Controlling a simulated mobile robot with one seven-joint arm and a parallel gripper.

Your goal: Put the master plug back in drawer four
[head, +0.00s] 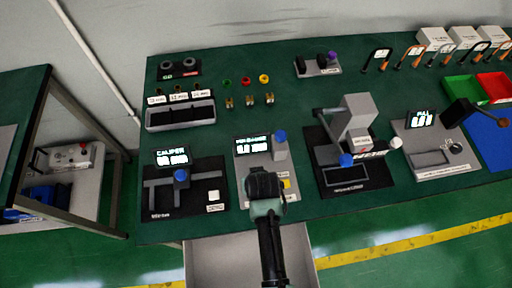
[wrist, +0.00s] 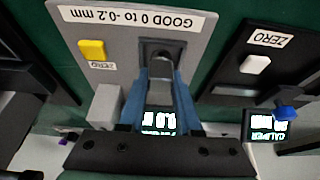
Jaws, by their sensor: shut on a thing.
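My gripper (wrist: 160,92) is shut on a small grey piece, seemingly the master plug (wrist: 161,68), at the dark square seat (wrist: 157,51) of the pin gauge plate. I cannot tell whether the plug still sits in the seat or is just above it. In the head view my gripper (head: 264,190) covers the front of the pin gauge plate (head: 243,168) and hides the plug. A pale grey drawer (head: 215,262) stands open below the table's front edge; my arm crosses above it. Its number is not visible.
The caliper station (head: 165,198) is left of the gauge and a black-based press (head: 350,150) is right of it. The gauge's grey block with a blue knob (head: 279,142) is close to my gripper. Small coloured pins (head: 245,81) stand behind.

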